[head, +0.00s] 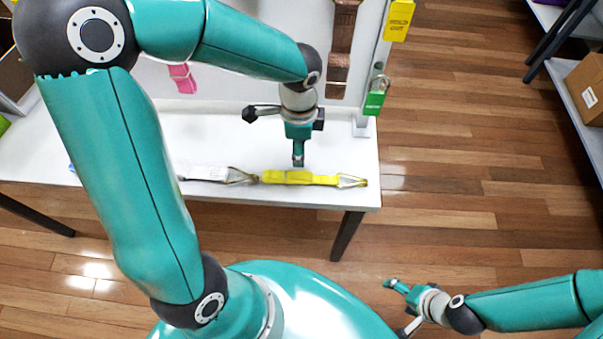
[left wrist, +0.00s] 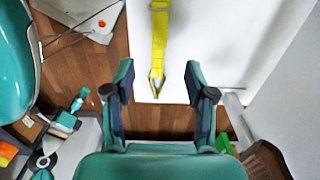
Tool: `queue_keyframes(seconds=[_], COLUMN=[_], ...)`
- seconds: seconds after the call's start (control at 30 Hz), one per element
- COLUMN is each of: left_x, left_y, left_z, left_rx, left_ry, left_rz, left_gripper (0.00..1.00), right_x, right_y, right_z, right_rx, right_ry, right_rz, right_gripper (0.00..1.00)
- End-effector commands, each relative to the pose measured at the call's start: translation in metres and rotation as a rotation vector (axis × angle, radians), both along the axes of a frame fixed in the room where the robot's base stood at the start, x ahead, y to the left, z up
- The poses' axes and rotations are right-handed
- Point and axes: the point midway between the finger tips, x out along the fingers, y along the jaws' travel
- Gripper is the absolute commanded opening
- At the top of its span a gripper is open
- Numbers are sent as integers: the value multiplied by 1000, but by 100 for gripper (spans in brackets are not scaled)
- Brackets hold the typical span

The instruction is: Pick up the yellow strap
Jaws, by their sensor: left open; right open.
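The yellow strap (head: 300,177) lies flat near the front edge of the white table (head: 345,140), its metal triangle end pointing right. It also shows in the left wrist view (left wrist: 159,40), running down from the top edge to its metal end between my fingers. My left gripper (head: 298,160) hangs just behind the strap in the head view, pointing down. Its two fingers stand apart with nothing held in the left wrist view (left wrist: 160,85). I cannot tell its exact height above the strap. My right gripper (head: 400,307) is open and empty over the floor, off the table.
A white strap (head: 203,173) with a metal end lies just left of the yellow one. A wall panel stands behind, with a pink strap (head: 182,78), a brown strap (head: 341,45), a green padlock (head: 375,101) and a yellow tag (head: 398,20). A cardboard box (head: 588,85) sits on the right shelf.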

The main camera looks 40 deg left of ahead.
Motion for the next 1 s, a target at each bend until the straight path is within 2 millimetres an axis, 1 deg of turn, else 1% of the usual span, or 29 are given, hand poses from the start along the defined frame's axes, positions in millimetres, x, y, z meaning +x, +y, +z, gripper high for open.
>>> queue_keyframes(seconds=[0.03, 0.1, 0.2, 0.3, 0.4, 0.57, 0.63, 0.8, 0.83, 0.9, 1.0], left_x=[0, 0, 1, 1, 2, 2, 0, -4, -4, -3, -3], left_y=[-1, -2, -2, -3, -3, -3, -2, 0, 0, 0, 0], left_z=[-14, -30, -51, -67, -77, -84, -90, -114, -120, -127, -133], left_rx=[1, -1, -2, -1, -2, -2, -2, -4, -3, -2, -3], left_ry=[8, 8, 6, 5, 3, 1, 3, 5, 4, 2, 1], left_rz=[-2, -6, -5, -6, -6, -7, -7, -8, -8, -7, -8], left_gripper=[55, 55, 55, 55, 55, 55, 55, 55, 55, 55, 55], right_x=[0, 0, 0, 0, 0, 0, 0, 0, 0, 0, 0], right_y=[0, 0, 0, 0, 0, 0, 0, 0, 0, 0, 0], right_z=[0, 0, -1, -3, -3, -3, -2, -1, -3, -4, -5], right_rx=[0, 0, 0, 0, 0, 0, 0, 0, 0, 0, 0], right_ry=[0, 0, 0, 0, 0, -1, -1, -1, -1, -1, -1], right_rz=[0, 0, 0, 0, 0, 0, 0, 0, 0, 0, 0], right_gripper=[83, 83, 83, 83, 83, 83, 83, 83, 83, 83, 83])
